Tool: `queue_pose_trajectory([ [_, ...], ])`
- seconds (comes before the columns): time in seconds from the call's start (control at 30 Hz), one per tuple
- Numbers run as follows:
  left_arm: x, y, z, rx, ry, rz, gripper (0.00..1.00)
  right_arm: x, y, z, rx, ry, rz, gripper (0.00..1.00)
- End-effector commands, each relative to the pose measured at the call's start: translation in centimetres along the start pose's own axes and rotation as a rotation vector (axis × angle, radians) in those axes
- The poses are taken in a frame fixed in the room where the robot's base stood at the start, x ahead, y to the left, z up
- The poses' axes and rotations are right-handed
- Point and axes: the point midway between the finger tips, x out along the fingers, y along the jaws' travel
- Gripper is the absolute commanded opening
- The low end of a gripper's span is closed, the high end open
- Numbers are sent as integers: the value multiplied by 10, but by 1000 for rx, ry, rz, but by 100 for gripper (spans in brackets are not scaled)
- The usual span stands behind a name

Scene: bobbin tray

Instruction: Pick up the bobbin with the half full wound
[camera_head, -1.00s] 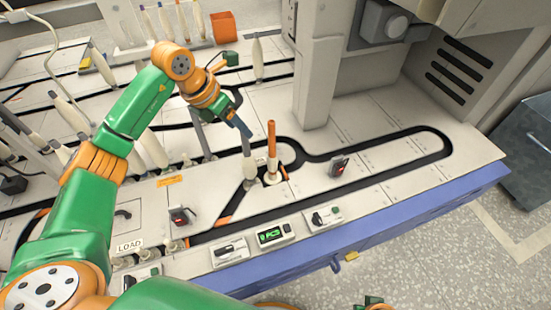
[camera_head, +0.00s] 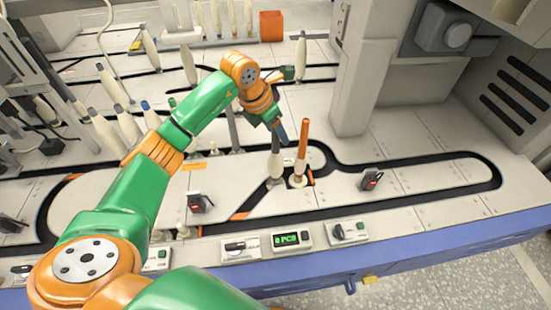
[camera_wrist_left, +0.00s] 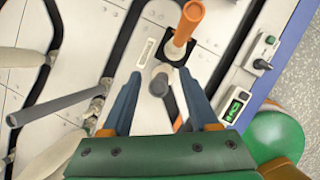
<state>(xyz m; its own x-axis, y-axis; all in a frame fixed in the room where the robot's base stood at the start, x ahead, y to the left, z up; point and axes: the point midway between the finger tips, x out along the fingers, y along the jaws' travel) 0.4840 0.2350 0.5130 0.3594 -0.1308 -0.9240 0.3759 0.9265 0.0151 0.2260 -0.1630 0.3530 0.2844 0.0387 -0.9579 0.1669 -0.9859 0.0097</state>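My left gripper (camera_head: 279,132) points down just above a slim bobbin with a grey upper tube and pale lower part (camera_head: 275,166). In the left wrist view, the fingers (camera_wrist_left: 160,103) are apart, with the grey tube (camera_wrist_left: 169,101) showing between them; contact is not visible. Close to its right stands a bobbin with an orange upper tube and cream lower part (camera_head: 300,160), upright on the track. This orange bobbin (camera_wrist_left: 186,24) lies beyond the fingers in the wrist view. How much yarn the grey one carries is hard to tell. My right gripper is out of view.
Several cream bobbins (camera_head: 105,130) stand at the left and more at the back. A grey machine column (camera_head: 357,75) rises behind the bobbins. A small black-red device (camera_head: 370,179) stands to the right. Control boxes (camera_head: 290,238) line the front edge.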

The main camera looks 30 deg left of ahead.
Motion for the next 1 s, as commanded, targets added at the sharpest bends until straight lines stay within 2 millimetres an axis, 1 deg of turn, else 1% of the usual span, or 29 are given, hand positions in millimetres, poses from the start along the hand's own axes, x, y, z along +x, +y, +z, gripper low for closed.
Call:
queue_pose_trajectory([
  [0.03,0,0,0,0,0,0,47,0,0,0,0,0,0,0],
  [0.07,0,0,0,0,0,0,39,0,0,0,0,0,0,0],
  [0.1,0,0,0,0,0,0,28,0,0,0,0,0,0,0],
  [0.17,0,0,0,0,0,0,12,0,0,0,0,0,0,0],
  [0.2,0,0,0,0,0,0,1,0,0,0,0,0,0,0],
  [0.23,0,0,0,0,0,0,0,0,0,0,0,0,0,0],
  [1.0,0,0,0,0,0,0,0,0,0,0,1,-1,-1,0],
])
